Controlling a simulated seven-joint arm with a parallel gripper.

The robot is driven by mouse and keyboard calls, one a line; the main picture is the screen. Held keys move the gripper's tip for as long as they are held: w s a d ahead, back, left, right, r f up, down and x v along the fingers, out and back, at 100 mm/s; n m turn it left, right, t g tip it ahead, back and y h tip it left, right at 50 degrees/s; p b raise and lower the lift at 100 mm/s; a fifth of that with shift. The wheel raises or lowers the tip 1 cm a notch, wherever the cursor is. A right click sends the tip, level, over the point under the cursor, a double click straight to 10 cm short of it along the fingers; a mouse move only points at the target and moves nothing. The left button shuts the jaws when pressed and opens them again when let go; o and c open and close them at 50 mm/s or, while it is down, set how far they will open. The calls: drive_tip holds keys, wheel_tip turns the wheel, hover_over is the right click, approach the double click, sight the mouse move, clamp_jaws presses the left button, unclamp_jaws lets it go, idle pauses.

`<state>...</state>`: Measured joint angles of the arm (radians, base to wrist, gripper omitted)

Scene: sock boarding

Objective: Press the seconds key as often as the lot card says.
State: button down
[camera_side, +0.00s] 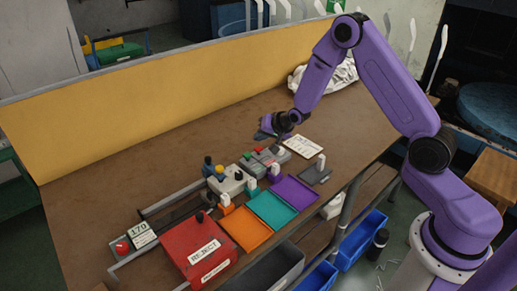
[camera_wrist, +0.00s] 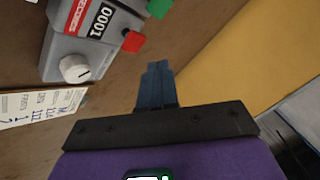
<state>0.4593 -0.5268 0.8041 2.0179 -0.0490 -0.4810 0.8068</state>
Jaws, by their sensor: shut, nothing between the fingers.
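My gripper (camera_wrist: 156,72) is shut and empty in the wrist view, its blue fingers together above the brown bench. In the side view my gripper (camera_side: 266,130) is at the back right, beyond a grey counter box (camera_side: 268,156). I cannot tell which key is for seconds. The lot card (camera_side: 302,146) lies beside the box; its writing (camera_wrist: 40,108) is partly cut off.
Orange (camera_side: 245,230), teal (camera_side: 272,213) and purple (camera_side: 294,193) trays line the front edge. A red REJECT box (camera_side: 198,249) and a display reading 170 (camera_side: 140,233) stand at the left. A yellow panel (camera_side: 180,88) runs along the back. The bench's back middle is clear.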

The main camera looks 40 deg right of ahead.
sight(261, 149)
drive_tip(key=shift+r, duration=1.85)
idle(1.1)
wheel_tip(261, 149, up, 4)
drive_tip(key=shift+f, duration=0.1)
drive_tip(key=shift+f, duration=0.1)
drive_tip(key=shift+f, duration=4.3)
drive_tip(key=shift+f, duration=0.2)
drive_tip(key=shift+f, duration=0.25)
